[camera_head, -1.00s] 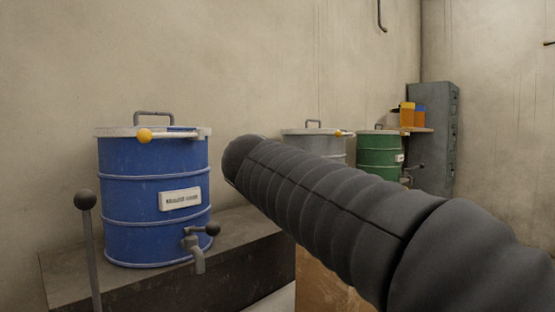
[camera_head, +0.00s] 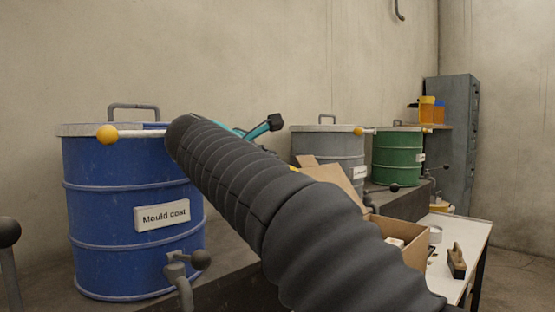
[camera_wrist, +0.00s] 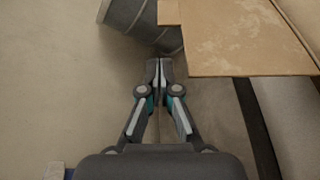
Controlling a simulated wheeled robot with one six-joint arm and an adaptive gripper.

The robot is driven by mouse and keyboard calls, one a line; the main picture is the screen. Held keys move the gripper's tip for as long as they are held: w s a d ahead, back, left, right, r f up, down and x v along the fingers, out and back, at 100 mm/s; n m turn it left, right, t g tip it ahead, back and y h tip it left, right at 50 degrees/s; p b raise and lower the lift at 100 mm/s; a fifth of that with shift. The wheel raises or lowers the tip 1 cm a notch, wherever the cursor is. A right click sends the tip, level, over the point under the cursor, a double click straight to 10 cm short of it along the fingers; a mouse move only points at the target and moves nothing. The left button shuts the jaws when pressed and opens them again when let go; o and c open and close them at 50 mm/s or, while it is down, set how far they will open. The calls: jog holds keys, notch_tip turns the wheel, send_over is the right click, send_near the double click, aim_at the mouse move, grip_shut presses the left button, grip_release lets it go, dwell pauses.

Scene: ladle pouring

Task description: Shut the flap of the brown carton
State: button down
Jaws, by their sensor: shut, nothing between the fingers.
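The brown carton (camera_head: 415,254) stands beyond my arm in the head view, on or beside the white table. Its top is open, and a flap (camera_head: 340,179) stands up at a slant in front of the grey drum. My sleeved arm hides the carton's near left part. In the wrist view the flap (camera_wrist: 245,42) fills the upper right as a flat brown sheet. My gripper (camera_wrist: 158,64) is shut and empty, just left of the flap's lower left corner and apart from it in the picture. In the head view my gripper (camera_head: 274,122) shows partly behind my arm, left of the flap.
A blue drum (camera_head: 105,180) with a tap stands close at left. A grey drum (camera_head: 325,143) and a green drum (camera_head: 397,158) stand behind the carton. A white table (camera_head: 468,236) at right bears a brush (camera_head: 456,262). A grey cabinet (camera_head: 456,135) stands farther back.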

jog(key=x, duration=0.9)
